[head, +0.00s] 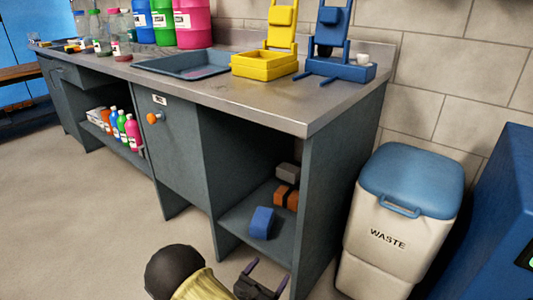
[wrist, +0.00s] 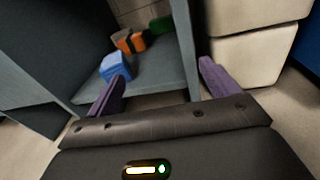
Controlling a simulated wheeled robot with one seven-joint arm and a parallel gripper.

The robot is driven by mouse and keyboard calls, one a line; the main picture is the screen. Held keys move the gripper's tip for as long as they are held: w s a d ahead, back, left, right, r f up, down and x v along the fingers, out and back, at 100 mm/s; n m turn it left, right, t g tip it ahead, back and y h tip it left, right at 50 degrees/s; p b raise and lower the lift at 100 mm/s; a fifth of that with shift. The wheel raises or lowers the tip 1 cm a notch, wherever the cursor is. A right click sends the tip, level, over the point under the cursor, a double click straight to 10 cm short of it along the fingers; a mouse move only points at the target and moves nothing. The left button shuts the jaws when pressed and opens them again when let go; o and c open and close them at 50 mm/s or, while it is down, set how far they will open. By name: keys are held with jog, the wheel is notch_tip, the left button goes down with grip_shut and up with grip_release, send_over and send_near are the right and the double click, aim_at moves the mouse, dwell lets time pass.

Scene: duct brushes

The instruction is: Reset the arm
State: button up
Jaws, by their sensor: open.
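My gripper (head: 262,278) is low in front of the open right-hand compartment of the bench, at the bottom of the head view. In the wrist view my gripper (wrist: 160,78) has its two purple fingers spread apart with nothing between them. A blue block (head: 261,222) lies on the low shelf (head: 238,218) near its front edge. In the wrist view the blue block (wrist: 115,66) is just beyond the left fingertip, apart from it as far as I can tell.
Orange-and-dark blocks (head: 286,196) and a grey block (head: 288,172) sit deeper on the shelf. A waste bin (head: 390,235) stands right of the bench (head: 300,118). A yellow tray (head: 265,64) and blue stand (head: 340,70) are on top. The floor left of the arm is clear.

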jog(key=s+d+r+m+g+h+p, duration=0.35)
jog(key=d+r+m+g, duration=0.3)
jog(key=d, duration=0.25)
jog(key=s+d+r+m+g+y+p, duration=0.65)
jog(key=s+r+m+g, duration=0.35)
jog(key=s+r+m, duration=0.3)
notch_tip(320, 180, up, 48)
jog(key=w+m+t+y+p, duration=0.1)
jog(key=m+t+y+p, duration=0.3)
jog(key=p, duration=3.7)
jog(key=m+y, duration=0.1)
jog(key=m, duration=0.4)
jog(key=shift+a+r+y, duration=0.15)
jog(key=shift+a+y, duration=0.2)
jog(key=shift+y, duration=0.05)
jog(key=shift+w+m, duration=0.1)
jog(key=shift+m, duration=0.15)
